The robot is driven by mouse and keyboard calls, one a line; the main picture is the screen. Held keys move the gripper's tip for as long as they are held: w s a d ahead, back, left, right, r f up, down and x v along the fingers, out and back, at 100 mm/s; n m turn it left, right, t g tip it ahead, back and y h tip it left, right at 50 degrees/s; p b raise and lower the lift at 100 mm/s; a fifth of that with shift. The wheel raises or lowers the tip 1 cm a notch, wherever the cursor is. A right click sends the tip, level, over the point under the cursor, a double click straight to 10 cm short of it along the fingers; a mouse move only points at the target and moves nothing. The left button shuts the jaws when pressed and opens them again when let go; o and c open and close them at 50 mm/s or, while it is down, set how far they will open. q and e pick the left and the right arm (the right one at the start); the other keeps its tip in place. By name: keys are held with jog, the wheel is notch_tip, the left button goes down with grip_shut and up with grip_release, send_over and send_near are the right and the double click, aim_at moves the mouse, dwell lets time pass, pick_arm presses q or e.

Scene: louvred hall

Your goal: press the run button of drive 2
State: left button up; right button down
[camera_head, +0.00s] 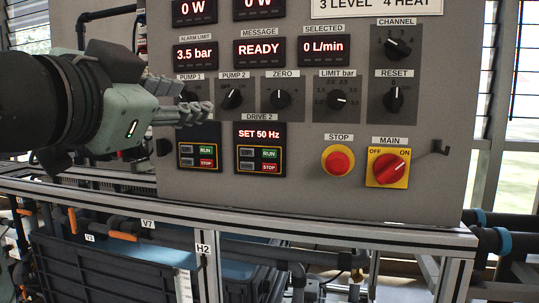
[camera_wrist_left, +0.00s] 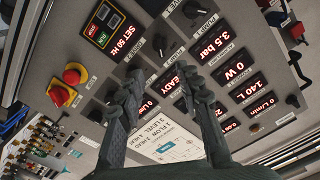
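The drive 2 panel (camera_head: 247,133) is a dark unit reading "SET 50 Hz" in red, under a "DRIVE 2" label. Its green run button (camera_head: 270,153) sits above a red stop button (camera_head: 269,167). In the left wrist view the same panel (camera_wrist_left: 118,27) is at the top, with its green run button (camera_wrist_left: 102,39). My left gripper (camera_head: 196,99) is in front of the cabinet, left of and above the drive 2 panel, its fingers pointing right. In the left wrist view its fingers (camera_wrist_left: 160,78) are apart with nothing between them. My right gripper is in neither view.
A neighbouring drive unit (camera_head: 207,162) with its own run and stop buttons sits left of drive 2, partly hidden by my gripper. Knobs such as ZERO (camera_head: 280,99) stand out above. A red STOP button (camera_head: 338,161) and MAIN switch (camera_head: 388,168) are to the right.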

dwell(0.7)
